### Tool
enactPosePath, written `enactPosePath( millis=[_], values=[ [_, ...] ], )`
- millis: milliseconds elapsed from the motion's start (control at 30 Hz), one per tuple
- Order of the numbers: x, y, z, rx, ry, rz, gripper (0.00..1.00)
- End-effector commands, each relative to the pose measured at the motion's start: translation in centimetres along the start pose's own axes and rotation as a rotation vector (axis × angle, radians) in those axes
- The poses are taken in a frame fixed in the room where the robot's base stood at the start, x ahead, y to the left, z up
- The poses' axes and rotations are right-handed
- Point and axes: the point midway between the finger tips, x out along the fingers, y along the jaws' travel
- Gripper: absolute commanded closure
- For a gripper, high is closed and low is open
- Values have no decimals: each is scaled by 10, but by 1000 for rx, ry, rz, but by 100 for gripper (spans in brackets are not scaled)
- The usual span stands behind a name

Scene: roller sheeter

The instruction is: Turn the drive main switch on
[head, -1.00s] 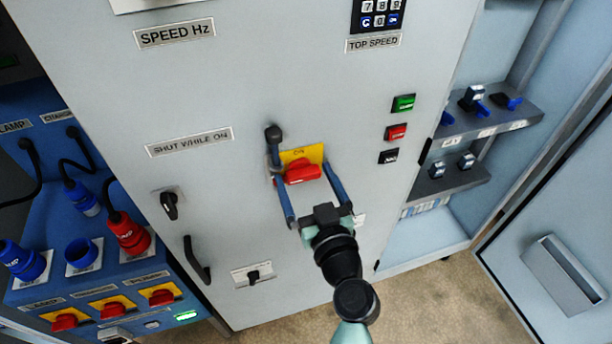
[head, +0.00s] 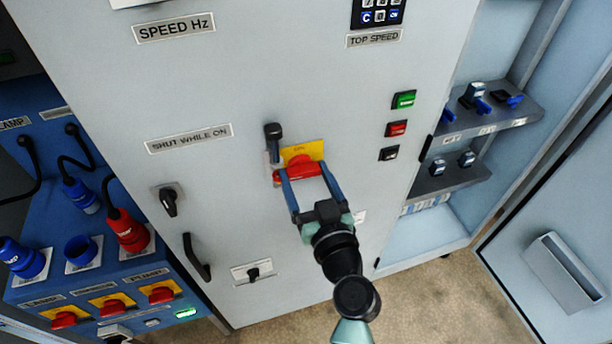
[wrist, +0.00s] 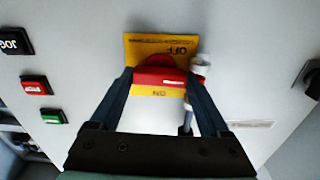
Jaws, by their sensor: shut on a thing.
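The drive main switch is a red handle (head: 301,172) on a yellow plate (head: 304,149) on the grey cabinet door. The handle lies roughly crosswise. In the wrist view the red handle (wrist: 158,78) sits between the upside-down words OFF and ON on the yellow plate (wrist: 140,46). My gripper (head: 305,168) reaches it from below and in front, with one blue finger at each end of the handle. It is shut on the red handle. The fingers and handle hide part of the plate.
A dark lever (head: 273,132) stands close to the left of the plate, and a pale rod (wrist: 199,68) shows beside a finger in the wrist view. Green, red and black buttons (head: 397,129) are to the right. A black knob (head: 169,203) and door handle (head: 196,257) are lower left.

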Motion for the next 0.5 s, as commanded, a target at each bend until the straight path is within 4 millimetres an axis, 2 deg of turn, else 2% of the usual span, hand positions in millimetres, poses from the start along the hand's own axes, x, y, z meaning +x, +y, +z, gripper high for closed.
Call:
enactPosePath(
  millis=[500],
  values=[
    [0, 1, 2, 417, 0, 0, 76]
  ],
)
